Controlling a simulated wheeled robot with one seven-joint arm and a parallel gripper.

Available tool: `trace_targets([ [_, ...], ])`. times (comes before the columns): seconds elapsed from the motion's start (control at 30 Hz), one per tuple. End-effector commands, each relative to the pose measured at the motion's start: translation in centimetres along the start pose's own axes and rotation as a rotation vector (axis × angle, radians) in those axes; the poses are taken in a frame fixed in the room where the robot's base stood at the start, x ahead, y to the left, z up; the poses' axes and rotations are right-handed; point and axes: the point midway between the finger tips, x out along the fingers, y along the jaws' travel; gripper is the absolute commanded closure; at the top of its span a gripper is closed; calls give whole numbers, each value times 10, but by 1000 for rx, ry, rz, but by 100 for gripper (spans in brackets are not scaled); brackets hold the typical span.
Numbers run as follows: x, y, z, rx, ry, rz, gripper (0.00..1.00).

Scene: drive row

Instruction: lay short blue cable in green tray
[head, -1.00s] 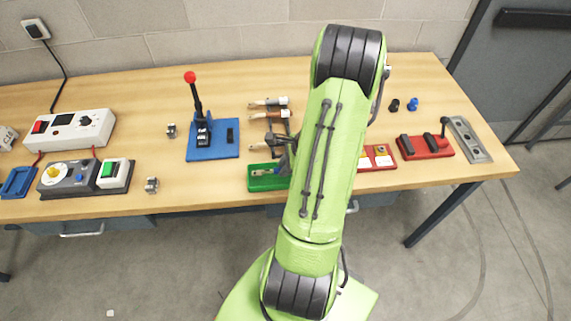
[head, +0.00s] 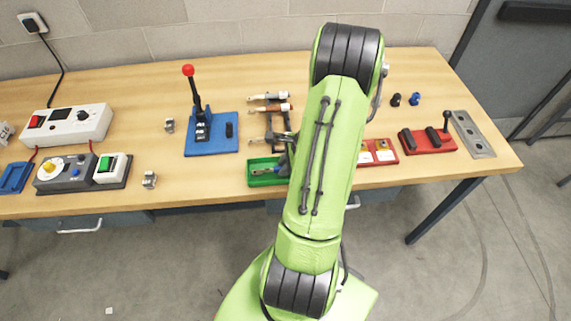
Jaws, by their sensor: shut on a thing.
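The green tray (head: 252,181) lies near the front edge of the bench, left of my arm, and its right part is hidden behind the arm. A short cable (head: 277,169) with a bit of blue and a metal end shows at the tray, within its outline. I cannot tell whether it touches the tray floor. My gripper (head: 285,160) is mostly hidden by my arm. Its dark part shows above the tray's right side, shut on the cable.
Two other cables, a white-ended one (head: 270,96) and an orange one (head: 271,108), lie on a dark rack behind the tray. A blue lever unit (head: 212,145) stands left. A red tray (head: 384,152) and a red lever block (head: 428,142) are right.

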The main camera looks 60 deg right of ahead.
Motion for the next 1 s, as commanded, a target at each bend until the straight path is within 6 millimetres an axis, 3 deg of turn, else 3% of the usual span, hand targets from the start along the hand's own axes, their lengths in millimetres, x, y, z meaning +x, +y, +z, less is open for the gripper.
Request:
trace_targets([
  [0.27,4,1,-2,0,0,0,100],
  [0.3,4,1,-1,0,0,0,75],
  [0.47,4,2,-2,1,0,3,51],
  [0.87,5,6,-2,6,0,15,51],
  [1.0,-5,5,-3,7,2,12,51],
])
